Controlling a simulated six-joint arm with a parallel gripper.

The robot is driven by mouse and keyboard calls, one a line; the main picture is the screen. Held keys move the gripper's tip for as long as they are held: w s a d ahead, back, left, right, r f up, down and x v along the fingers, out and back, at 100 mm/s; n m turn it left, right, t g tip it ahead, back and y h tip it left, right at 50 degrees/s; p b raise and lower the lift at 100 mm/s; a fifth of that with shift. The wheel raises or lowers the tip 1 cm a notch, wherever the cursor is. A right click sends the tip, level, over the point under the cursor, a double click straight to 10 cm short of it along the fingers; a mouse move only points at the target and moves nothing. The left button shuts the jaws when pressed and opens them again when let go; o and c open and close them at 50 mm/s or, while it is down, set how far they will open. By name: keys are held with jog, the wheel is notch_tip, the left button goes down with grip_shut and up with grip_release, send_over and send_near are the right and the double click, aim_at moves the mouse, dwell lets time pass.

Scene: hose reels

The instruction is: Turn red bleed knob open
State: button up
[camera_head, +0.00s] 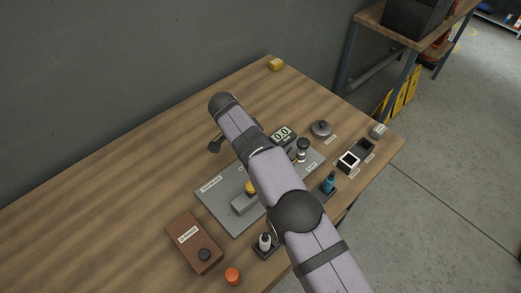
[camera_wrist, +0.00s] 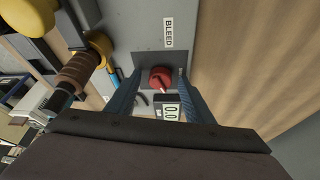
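The red bleed knob (camera_wrist: 160,77) shows in the wrist view, on a dark square plate beside a "BLEED" label (camera_wrist: 168,32). A pale pointer mark extends from the knob toward the display. My gripper (camera_wrist: 158,75) is open, with one blue-grey finger on each side of the knob and gaps visible between. Whether either fingertip touches the knob cannot be told. In the head view my arm crosses the grey panel (camera_head: 223,209), and the knob is hidden there.
A digital display reading 0.0 (camera_head: 282,134) sits at the panel's far edge. The table's left side is clear.

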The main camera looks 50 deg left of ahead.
jog(key=shift+s+a+r+b, duration=0.1)
jog(key=shift+s+r+b, duration=0.2)
jog(key=shift+r, duration=0.35)
jog(key=shift+p+v, duration=0.5)
jog(key=shift+v, duration=2.45)
jog(key=shift+w, duration=0.1)
